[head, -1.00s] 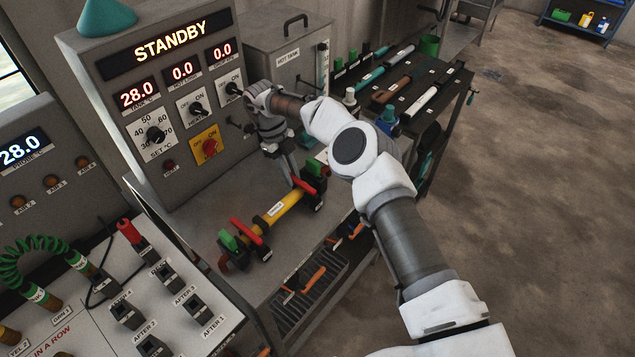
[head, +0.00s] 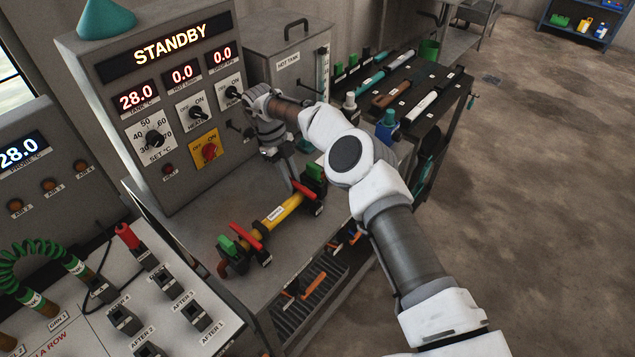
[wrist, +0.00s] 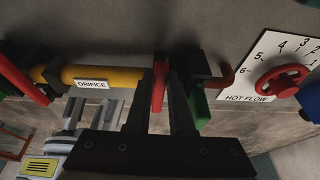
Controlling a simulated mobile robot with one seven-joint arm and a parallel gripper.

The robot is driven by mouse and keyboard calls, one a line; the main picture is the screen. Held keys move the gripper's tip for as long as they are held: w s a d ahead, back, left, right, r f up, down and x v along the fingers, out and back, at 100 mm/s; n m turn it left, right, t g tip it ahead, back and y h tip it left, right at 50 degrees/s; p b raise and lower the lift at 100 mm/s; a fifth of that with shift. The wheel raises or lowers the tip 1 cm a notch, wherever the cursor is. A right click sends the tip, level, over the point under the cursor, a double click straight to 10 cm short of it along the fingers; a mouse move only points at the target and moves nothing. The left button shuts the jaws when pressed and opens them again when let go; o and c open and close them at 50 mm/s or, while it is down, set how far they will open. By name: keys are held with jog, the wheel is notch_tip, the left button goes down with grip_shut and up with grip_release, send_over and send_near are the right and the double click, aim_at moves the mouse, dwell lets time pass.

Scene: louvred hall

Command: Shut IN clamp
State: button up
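A yellow tube (head: 284,208) labelled ORIFICE lies on the bench between two clamps. It also shows in the wrist view (wrist: 112,75). The near clamp has a red lever (head: 246,236) and a green part (head: 228,245). The far clamp has a red lever (head: 309,199) and a green part (head: 315,173). I cannot read which is the IN clamp. My gripper (head: 294,186) is at the far clamp. In the wrist view my gripper's dark fingers (wrist: 164,72) stand either side of its red lever (wrist: 158,88). They look open, with a small gap; contact is unclear.
A control cabinet (head: 170,90) reading STANDBY stands behind the bench. In the wrist view a red HOT FLOW handwheel (wrist: 282,80) is right of the clamp. A black rack (head: 400,85) holds several tubes beyond my arm. Bare bench (head: 200,222) lies left of the tube.

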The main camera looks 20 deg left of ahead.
aim_at(300, 185)
jog(key=shift+s+d+f+g+h+p, duration=0.2)
jog(key=shift+d+p, duration=0.5)
jog(key=shift+p, duration=0.65)
jog(key=shift+s+d+f+g+h+p, duration=0.2)
jog(key=shift+d+p, duration=0.5)
jog(key=shift+p, duration=0.6)
jog(key=shift+s+d+r+p, duration=0.15)
jog(key=shift+d+r+p, duration=0.15)
jog(key=shift+r+p, duration=0.2)
jog(key=shift+s+d+r+p, duration=0.15)
jog(key=shift+d+r+p, duration=0.1)
jog(key=shift+r+p, duration=0.25)
jog(key=shift+d+r+p, duration=0.35)
jog(key=shift+p, duration=0.25)
jog(key=shift+a, duration=0.1)
jog(key=shift+s+a, duration=0.1)
jog(key=shift+a, duration=0.1)
